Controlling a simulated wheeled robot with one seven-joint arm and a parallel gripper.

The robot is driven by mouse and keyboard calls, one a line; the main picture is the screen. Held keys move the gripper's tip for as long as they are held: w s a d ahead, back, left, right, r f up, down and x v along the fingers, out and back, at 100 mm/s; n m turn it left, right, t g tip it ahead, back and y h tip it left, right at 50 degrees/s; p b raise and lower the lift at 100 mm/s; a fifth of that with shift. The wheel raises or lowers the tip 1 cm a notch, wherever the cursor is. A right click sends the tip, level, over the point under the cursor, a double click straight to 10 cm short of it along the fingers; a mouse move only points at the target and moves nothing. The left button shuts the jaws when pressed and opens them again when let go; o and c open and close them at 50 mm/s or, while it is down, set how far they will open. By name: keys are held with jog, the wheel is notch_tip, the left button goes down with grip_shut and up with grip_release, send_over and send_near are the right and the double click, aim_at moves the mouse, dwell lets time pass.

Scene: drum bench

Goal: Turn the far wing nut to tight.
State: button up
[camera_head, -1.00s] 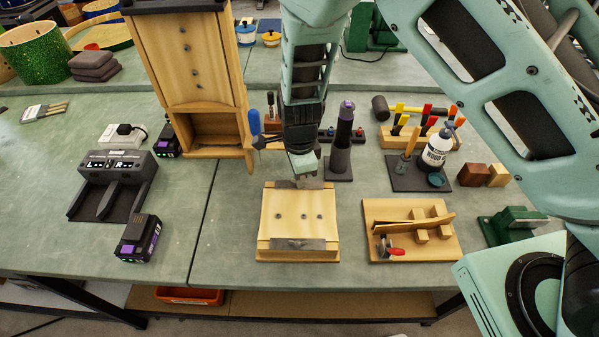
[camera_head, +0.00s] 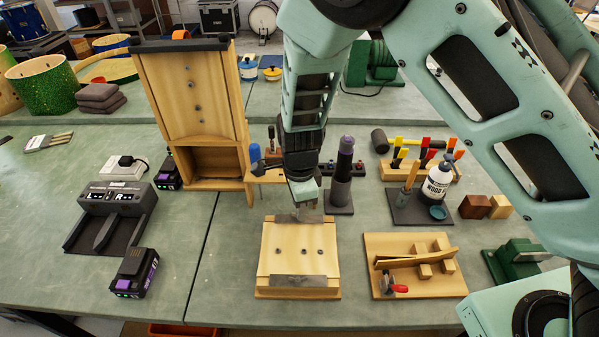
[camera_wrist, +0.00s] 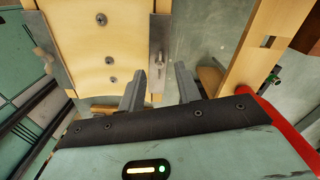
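A wooden block (camera_head: 290,240) on the bench has a metal bar across its near edge (camera_head: 298,281) and another across its far edge (camera_head: 287,218). In the wrist view the far bar (camera_wrist: 160,30) carries a small grey wing nut (camera_wrist: 158,59). My gripper (camera_head: 307,207) points down at the far bar. In the wrist view its two fingers (camera_wrist: 160,70) are apart with nothing held, and the wing nut shows in line with the gap between them. I cannot tell whether a finger touches it. The wing nut is not clear in the head view.
A tall wooden cabinet (camera_head: 188,95) stands behind and left. A dark cylinder on a stand (camera_head: 344,165) is close behind my gripper. A wooden fixture with a red-handled clamp (camera_head: 415,285) lies to the right.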

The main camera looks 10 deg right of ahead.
notch_tip(320, 180, up, 15)
jog(key=b, duration=0.1)
jog(key=shift+r, duration=0.15)
jog(key=shift+s, duration=0.1)
dwell(0.3)
jog(key=s+d+r+n+b, duration=0.1)
jog(key=s+d+n, duration=0.1)
jog(key=s+n, duration=0.9)
jog(key=s+d+r+n, duration=0.1)
jog(key=s+d+n, duration=0.2)
jog(key=s+n, duration=0.9)
jog(key=shift+d+r+n+y+b, duration=0.3)
jog(key=shift+d+r+n+b, duration=0.1)
jog(key=shift+n, duration=0.3)
